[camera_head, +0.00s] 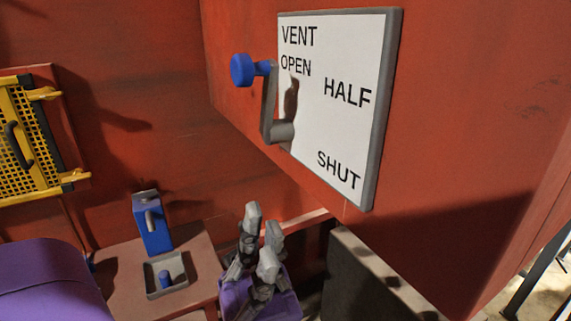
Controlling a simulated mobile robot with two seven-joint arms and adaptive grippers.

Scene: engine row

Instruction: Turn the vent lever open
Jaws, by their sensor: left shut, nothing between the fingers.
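The vent lever (269,103) is a grey crank with a blue knob (242,70), mounted at the left side of a white panel (352,130) marked VENT, OPEN, HALF and SHUT. Its arm points up from the pivot (281,131), and the knob end is level with the word OPEN, just left of it. My left gripper (264,237) is below the panel, apart from the lever, fingers pointing up. It is shut and empty. My right gripper is not in view.
A brown stand (118,267) at lower left holds a blue box (152,224) and a small grey tray (155,289). A yellow grille (25,140) hangs on the red wall at left. A dark grey block (365,285) stands right of my left gripper.

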